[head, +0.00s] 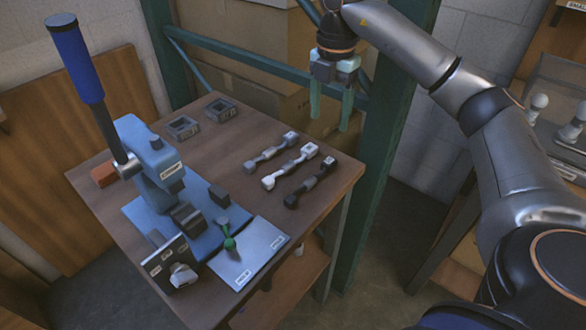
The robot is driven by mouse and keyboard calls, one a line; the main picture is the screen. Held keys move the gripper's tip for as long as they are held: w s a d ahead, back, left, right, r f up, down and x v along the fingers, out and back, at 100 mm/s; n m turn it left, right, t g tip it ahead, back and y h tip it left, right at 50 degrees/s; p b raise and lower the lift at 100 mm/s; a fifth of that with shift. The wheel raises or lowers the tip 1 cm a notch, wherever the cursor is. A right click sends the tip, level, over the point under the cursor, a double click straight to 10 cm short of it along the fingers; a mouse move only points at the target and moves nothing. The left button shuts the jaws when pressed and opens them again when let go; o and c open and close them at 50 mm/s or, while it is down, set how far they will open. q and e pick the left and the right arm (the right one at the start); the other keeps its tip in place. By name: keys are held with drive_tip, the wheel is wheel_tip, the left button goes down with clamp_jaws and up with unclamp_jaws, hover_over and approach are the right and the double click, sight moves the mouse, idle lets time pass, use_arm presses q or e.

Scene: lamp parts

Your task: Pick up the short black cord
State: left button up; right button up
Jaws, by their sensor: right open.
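The short black cord (311,182) lies on the brown table near its right edge, at the front end of a row of cords. A white cord (290,167) and a grey cord (271,150) lie behind it. My right gripper (330,120) has teal fingers pointing down, spread apart with nothing between them. In the picture it is above and slightly right of the black cord, and apart from it. My left gripper is not in view.
A blue press (150,165) with a long lever stands on the table's left side. A white sheet (250,253) with a green part (228,236) lies in front. Two grey trays (183,128) sit at the back. A green post (382,130) rises beside the table's right edge.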

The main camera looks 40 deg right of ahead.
drive_tip(key=b, duration=0.2)
hover_over(329, 161)
drive_tip(key=f, duration=0.5)
drive_tip(key=shift+a+f, duration=0.3)
drive_tip(key=shift+f, duration=0.7)
drive_tip(key=f, duration=0.3)
drive_tip(key=f+b, duration=0.1)
drive_tip(key=shift+d+f, duration=0.15)
drive_tip(key=shift+d, duration=0.2)
drive_tip(key=shift+f, duration=0.5)
drive_tip(key=shift+c, duration=0.6)
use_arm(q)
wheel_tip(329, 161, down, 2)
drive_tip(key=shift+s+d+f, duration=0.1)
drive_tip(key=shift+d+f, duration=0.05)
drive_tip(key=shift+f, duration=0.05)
use_arm(e)
clamp_jaws()
